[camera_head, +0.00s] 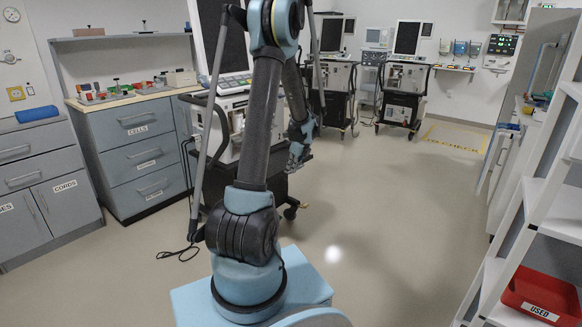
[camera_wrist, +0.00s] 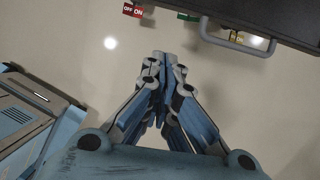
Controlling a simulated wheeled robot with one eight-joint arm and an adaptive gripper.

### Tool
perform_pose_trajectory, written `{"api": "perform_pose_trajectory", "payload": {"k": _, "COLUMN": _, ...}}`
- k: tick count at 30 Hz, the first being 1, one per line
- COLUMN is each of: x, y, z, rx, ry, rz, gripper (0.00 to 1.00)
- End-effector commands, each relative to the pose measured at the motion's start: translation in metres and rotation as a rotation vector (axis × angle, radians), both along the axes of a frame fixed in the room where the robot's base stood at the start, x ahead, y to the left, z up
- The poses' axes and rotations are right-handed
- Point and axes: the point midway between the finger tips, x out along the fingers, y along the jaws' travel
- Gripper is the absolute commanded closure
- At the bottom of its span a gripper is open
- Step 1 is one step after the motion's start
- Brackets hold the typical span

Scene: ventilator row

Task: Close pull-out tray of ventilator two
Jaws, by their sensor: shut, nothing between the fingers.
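A ventilator (camera_head: 232,112) on a dark cart stands close behind my arm in the head view, partly hidden by it. Two more ventilators (camera_head: 338,75) and (camera_head: 407,80) stand farther back; I cannot read which is number two. In the wrist view a dark flat panel (camera_wrist: 285,18) with a grey bar handle (camera_wrist: 238,43) lies at the upper right; it may be the pull-out tray, but I cannot tell how far out it is. My gripper (camera_wrist: 161,58) is shut and empty, its tips apart from the handle in the picture. My gripper (camera_head: 296,162) also shows beside the nearest cart.
Grey drawer cabinets (camera_head: 135,150) stand left, and a white shelf with a red bin (camera_head: 540,297) stands right. A cable (camera_head: 178,253) lies on the floor. The middle floor is clear.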

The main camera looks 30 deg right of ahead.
Motion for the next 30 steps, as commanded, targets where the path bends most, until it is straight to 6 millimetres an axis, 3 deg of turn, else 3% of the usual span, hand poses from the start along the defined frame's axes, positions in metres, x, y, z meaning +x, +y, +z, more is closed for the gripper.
{"api": "perform_pose_trajectory", "payload": {"k": 14, "x": 0.024, "y": 0.009, "z": -0.064, "rx": -0.002, "ry": -0.001, "rz": 0.002, "gripper": 1.00}}
{"api": "perform_pose_trajectory", "payload": {"k": 21, "x": 0.052, "y": 0.019, "z": -0.064, "rx": -0.002, "ry": 0.000, "rz": 0.004, "gripper": 1.00}}
{"api": "perform_pose_trajectory", "payload": {"k": 30, "x": 0.062, "y": 0.023, "z": -0.063, "rx": -0.001, "ry": 0.001, "rz": 0.002, "gripper": 1.00}}
